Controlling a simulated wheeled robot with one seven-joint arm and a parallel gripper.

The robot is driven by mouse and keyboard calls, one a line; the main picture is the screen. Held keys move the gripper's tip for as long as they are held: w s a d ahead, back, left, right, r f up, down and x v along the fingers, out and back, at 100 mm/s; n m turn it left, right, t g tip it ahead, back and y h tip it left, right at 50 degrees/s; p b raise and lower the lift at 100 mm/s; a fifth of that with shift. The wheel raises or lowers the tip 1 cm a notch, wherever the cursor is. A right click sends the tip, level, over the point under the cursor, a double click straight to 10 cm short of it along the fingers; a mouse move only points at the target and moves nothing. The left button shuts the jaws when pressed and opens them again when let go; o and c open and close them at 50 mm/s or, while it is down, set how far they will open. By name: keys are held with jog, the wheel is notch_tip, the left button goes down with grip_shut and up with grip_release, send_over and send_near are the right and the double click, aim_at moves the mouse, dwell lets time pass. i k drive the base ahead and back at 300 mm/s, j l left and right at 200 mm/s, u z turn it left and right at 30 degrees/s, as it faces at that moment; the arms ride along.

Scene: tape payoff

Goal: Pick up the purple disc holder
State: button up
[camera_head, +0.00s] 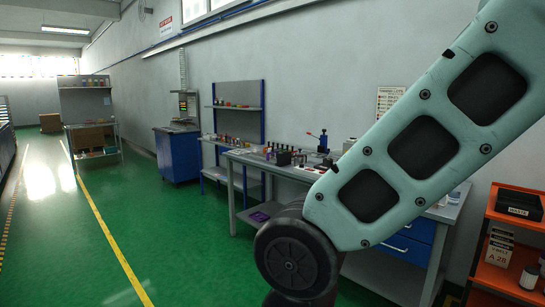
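A small flat purple thing (259,217) shows low down at the workbench, just above and left of the dark round joint of my arm. It looks like the purple disc holder, but it is too small to be sure. It seems to lie on the bench's lower shelf. My gripper is not in view; only my pale green arm link and its round joint show, covering part of the bench.
The grey workbench (238,155) carries several small tools and bottles. A blue cabinet (178,155) stands left of it, along the wall. An orange shelf unit (505,262) with a black bin (518,203) is at the right. The green floor (180,240) at left is clear.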

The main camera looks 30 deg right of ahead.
aim_at(272, 152)
jog(key=z, duration=1.1)
jog(key=i+j+u, duration=0.45)
jog(key=i+u, duration=0.15)
jog(key=i, duration=0.15)
jog(key=i+j+u, duration=0.1)
jog(key=i+u, duration=0.35)
jog(key=i, duration=1.25)
jog(key=i+z, duration=0.1)
jog(key=i, duration=0.5)
jog(key=i+j+z, duration=0.1)
jog(key=i, duration=0.55)
jog(key=i+j, duration=0.2)
jog(key=i, duration=0.4)
jog(key=l+z, duration=0.05)
